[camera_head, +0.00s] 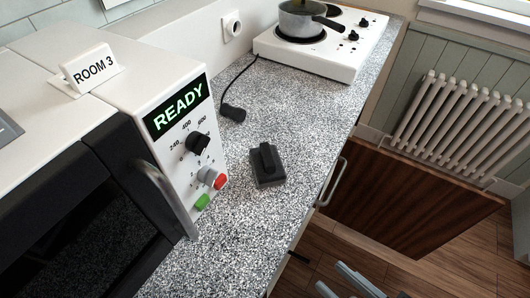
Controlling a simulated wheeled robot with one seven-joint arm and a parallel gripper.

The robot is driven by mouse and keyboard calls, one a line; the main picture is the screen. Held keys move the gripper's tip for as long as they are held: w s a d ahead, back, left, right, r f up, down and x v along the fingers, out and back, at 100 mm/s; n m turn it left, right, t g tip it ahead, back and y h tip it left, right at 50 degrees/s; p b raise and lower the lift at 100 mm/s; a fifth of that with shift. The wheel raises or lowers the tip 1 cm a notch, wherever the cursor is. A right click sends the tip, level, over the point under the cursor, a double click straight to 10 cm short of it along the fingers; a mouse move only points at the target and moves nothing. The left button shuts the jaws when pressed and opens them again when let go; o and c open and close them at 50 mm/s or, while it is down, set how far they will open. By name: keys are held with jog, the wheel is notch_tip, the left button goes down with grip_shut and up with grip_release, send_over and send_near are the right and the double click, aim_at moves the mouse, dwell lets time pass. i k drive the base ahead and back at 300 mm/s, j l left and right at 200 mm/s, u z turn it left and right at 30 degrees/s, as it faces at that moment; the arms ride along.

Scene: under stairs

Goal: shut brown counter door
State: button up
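The brown counter door (412,205) is a dark reddish wood panel. It stands open, swung out to the right from the counter's front, below the radiator. My gripper (342,287) is at the bottom edge of the view, only partly in frame. Its grey fingers show a gap between them, with nothing seen in it. It is in front of the counter, nearer to me than the door and apart from it in the picture.
A speckled counter (270,135) carries a microwave (150,150), a small black box (267,167) and a hob (325,45) with a pot (299,20). A metal handle (333,182) juts from the counter front. A radiator (460,125) is behind the door. Wood floor (470,265) lies clear.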

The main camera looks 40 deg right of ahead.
aim_at(412, 210)
jog(key=k+l, duration=0.1)
jog(key=l, duration=0.25)
jog(key=k+l, duration=0.1)
jog(key=l, duration=0.25)
jog(key=k+l, duration=0.1)
jog(key=l, duration=0.3)
jog(key=k+l+u, duration=0.1)
jog(key=l, duration=0.25)
jog(key=k+l, duration=0.45)
jog(key=k, duration=0.15)
jog(key=l+u, duration=0.15)
jog(key=l, duration=0.35)
jog(key=k+l+u, duration=0.15)
jog(key=l, duration=0.3)
jog(key=k+l+u, duration=0.2)
jog(key=l, duration=0.3)
jog(key=i, duration=0.05)
